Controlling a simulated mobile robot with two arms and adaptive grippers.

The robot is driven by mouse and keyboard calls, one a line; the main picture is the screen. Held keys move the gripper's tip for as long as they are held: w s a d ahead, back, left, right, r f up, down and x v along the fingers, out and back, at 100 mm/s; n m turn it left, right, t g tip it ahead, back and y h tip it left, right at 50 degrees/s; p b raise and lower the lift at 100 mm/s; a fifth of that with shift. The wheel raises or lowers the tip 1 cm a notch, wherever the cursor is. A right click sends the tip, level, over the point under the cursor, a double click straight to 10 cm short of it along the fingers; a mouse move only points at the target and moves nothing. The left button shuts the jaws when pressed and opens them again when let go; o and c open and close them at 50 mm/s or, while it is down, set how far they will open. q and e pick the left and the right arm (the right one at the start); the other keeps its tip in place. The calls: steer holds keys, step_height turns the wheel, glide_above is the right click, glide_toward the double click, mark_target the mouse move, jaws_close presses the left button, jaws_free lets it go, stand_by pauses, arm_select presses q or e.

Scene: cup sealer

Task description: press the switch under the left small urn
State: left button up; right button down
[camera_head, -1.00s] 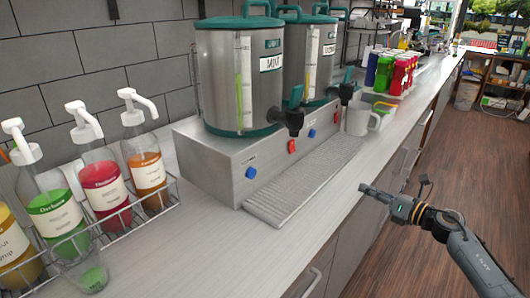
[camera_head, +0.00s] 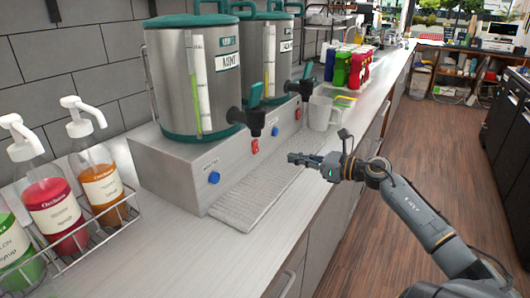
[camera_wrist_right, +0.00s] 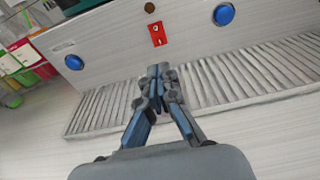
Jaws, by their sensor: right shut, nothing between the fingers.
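The left small urn (camera_head: 200,80) is steel with a teal lid and base and a MINT label. It stands on a grey metal base unit (camera_head: 170,165). The red switch (camera_head: 255,146) is on the front of that base, just below the urn's black tap (camera_head: 250,118). In the right wrist view the red switch (camera_wrist_right: 157,35) shows beyond the fingertips. My right gripper (camera_head: 292,158) is shut and empty, pointing at the base front from above the drip tray's outer side, apart from the switch. In the wrist view its fingertips (camera_wrist_right: 158,70) are together. My left gripper is out of view.
A second urn (camera_head: 268,60) stands behind, with its own red switch (camera_head: 298,113). Blue buttons (camera_head: 214,178) flank the near switch. A ribbed drip tray (camera_head: 250,195) lies in front. A white mug (camera_head: 322,113) stands beyond; syrup bottles (camera_head: 100,175) stand in a rack at left.

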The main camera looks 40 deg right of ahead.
mark_target(257, 151)
steer(key=p+x, duration=0.2)
steer(key=x, duration=0.7)
steer(key=shift+w+r, duration=0.15)
steer(key=shift+w, duration=0.05)
steer(key=shift+w+a+f, duration=0.2)
steer(key=shift+w+f, duration=0.05)
steer(key=shift+w, duration=0.4)
